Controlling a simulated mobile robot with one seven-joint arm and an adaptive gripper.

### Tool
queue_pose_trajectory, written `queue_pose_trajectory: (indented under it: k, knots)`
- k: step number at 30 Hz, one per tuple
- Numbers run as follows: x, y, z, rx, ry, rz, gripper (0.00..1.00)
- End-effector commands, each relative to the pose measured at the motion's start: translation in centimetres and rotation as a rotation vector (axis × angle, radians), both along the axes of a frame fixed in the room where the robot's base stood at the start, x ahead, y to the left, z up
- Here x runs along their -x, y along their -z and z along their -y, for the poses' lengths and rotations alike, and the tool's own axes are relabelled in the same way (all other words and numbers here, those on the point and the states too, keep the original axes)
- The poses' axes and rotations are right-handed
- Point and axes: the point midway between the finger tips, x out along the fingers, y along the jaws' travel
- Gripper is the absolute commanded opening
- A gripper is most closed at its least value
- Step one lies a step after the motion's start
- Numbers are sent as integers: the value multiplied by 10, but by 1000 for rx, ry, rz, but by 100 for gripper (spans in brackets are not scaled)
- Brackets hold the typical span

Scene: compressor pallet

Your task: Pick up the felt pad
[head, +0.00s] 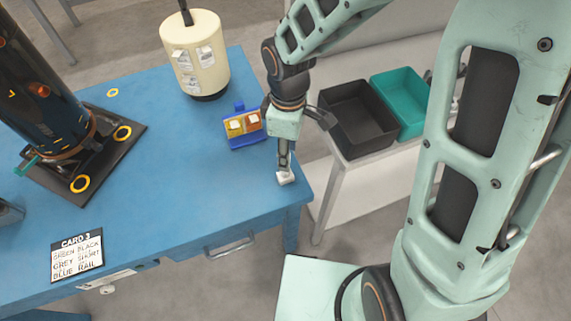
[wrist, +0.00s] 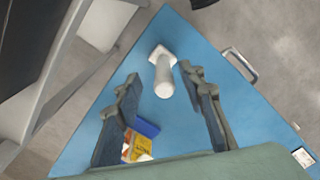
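A white piece (head: 286,178) with a rounded stem and a wider end is near the front right corner of the blue table. In the wrist view this white piece (wrist: 163,72) shows between and beyond my fingers. I cannot tell for sure whether it is the felt pad; nothing else in view is clearly one. My gripper (head: 284,163) points down over that corner. In the wrist view my gripper (wrist: 160,88) has its two fingers wide apart, with nothing held. I cannot tell the gap between the fingertips and the white piece.
A blue holder (head: 247,141) with yellow and red parts stands just left of my gripper. A cream cylinder (head: 195,55) stands behind. Black (head: 357,117) and teal (head: 402,100) bins sit on a pale bench at right. A card (head: 77,256) lies front left. The table's middle is clear.

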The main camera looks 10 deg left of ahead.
Motion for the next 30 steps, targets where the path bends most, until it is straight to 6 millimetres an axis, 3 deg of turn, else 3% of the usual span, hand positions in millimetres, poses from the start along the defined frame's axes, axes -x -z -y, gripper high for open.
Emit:
queue_pose_trajectory:
  k: [15,24,30]
  knots:
    - [4,60,-5,1,-2,-1,37]
    - [3,63,-6,-1,0,1,37]
    - [3,63,-5,-1,-1,1,15]
